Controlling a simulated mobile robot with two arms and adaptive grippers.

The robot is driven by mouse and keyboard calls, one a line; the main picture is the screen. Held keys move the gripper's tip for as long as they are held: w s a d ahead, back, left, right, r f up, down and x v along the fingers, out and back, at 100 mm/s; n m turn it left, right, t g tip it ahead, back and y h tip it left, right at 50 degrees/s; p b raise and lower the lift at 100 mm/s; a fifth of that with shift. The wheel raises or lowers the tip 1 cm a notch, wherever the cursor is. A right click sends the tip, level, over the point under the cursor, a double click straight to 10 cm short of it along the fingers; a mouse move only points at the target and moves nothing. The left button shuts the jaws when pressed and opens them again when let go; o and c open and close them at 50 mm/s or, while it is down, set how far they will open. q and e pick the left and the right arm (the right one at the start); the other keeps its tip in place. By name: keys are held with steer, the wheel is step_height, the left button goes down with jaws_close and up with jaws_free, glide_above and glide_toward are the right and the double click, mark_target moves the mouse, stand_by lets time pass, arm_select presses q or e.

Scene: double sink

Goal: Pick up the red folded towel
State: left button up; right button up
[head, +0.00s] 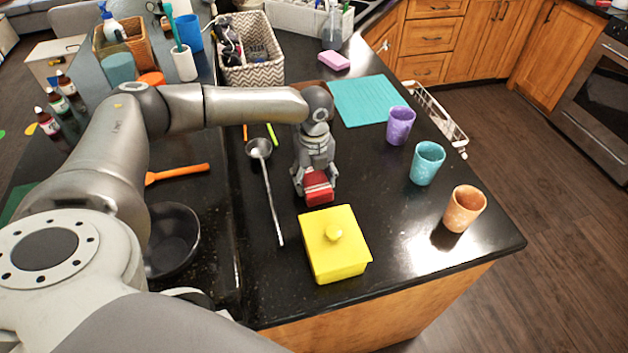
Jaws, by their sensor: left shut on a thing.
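The red folded towel (319,186) is a small red bundle near the middle of the head view, behind the yellow lidded box. My left gripper (315,182) points down over the black counter and is shut on the towel. Its fingers sit at the towel's sides and hide part of it. I cannot tell whether the towel touches the counter. My right gripper is not in view.
A yellow lidded box (334,244) stands just in front of the towel. A ladle (269,190) lies to the left. Purple (399,125), teal (427,163) and orange (464,208) cups stand at right. A teal cloth (363,100) lies behind. The counter between box and cups is clear.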

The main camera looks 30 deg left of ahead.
arm_select(q)
steer(key=shift+r, duration=0.3)
steer(key=w+d+r+b, duration=0.5)
steer(key=w+d+r, duration=0.1)
steer(key=d+r, duration=0.6)
steer(key=shift+d, duration=0.35)
